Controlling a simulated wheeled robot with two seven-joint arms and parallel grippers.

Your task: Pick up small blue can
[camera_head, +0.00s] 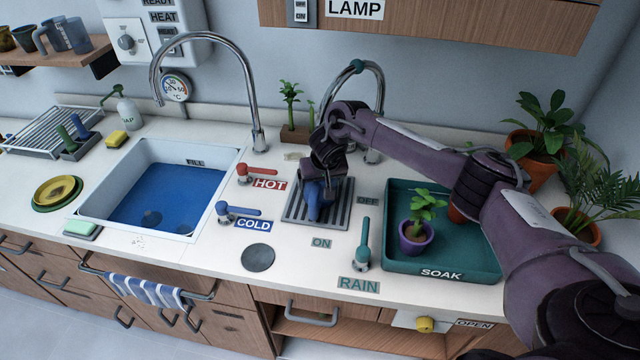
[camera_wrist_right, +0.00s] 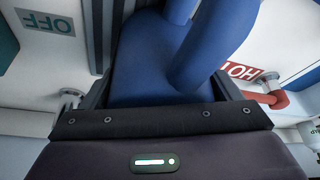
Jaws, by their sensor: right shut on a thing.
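My right gripper (camera_head: 326,182) reaches in from the right and points down over the grey slatted rack (camera_head: 342,211). It is shut on the small blue can (camera_head: 313,202), whose lower part shows below the jaws. In the right wrist view, the blue can (camera_wrist_right: 165,65) fills the space between the two dark fingers, with a curved handle or spout at its upper right. I cannot tell whether the can touches the rack. My left gripper is out of view.
A tall curved tap stands behind the blue-water sink (camera_head: 165,197) on the left. HOT, COLD and RAIN levers (camera_head: 363,245) surround the rack. The green SOAK tray (camera_head: 455,262) on the right holds a purple potted plant (camera_head: 416,236). A round grey disc (camera_head: 258,257) lies in front.

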